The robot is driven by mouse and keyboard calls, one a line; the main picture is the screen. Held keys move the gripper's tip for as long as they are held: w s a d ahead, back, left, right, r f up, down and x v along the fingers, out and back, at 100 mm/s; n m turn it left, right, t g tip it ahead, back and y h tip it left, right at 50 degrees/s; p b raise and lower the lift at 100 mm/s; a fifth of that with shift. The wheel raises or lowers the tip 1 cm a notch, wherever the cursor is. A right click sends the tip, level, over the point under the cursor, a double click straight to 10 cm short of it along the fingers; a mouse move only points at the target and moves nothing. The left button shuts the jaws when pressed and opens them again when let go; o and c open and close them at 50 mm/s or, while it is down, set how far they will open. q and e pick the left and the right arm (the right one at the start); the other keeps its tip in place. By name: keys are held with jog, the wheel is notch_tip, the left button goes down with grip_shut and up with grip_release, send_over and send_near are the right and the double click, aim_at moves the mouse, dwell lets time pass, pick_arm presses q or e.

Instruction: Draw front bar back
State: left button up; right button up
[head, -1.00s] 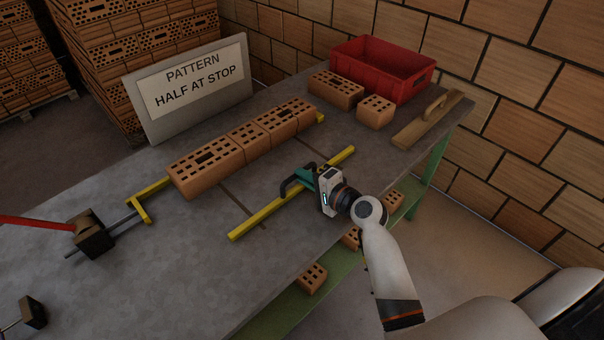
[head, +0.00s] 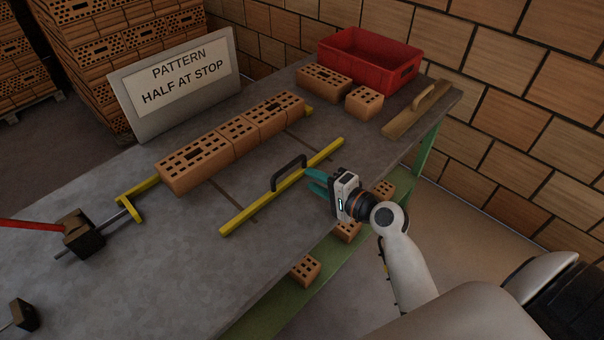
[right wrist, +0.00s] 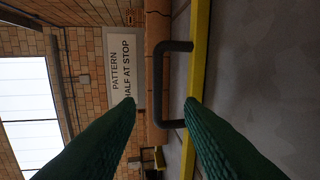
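The front bar (head: 240,218) is a yellow bar lying across the grey table in front of the brick row, with a dark handle (head: 289,162) standing on it near its middle. In the right wrist view the handle (right wrist: 158,85) shows beyond and between my fingertips, with the yellow bar (right wrist: 200,55) behind it. My right gripper (head: 313,181) has teal fingers pointed at the handle from its right, open and apart from it. In the right wrist view the gap of the right gripper (right wrist: 162,101) is empty. My left gripper is not in view.
A row of perforated bricks (head: 240,131) lies behind the bar, with a yellow stop (head: 133,201) at its left end. A sign (head: 184,78) stands behind. A red crate (head: 370,60), loose bricks and a wooden float (head: 415,113) are at the far right.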

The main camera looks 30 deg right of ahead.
jog(key=v, duration=0.5)
jog(key=shift+s+d+r, duration=0.1)
jog(key=shift+s, duration=0.2)
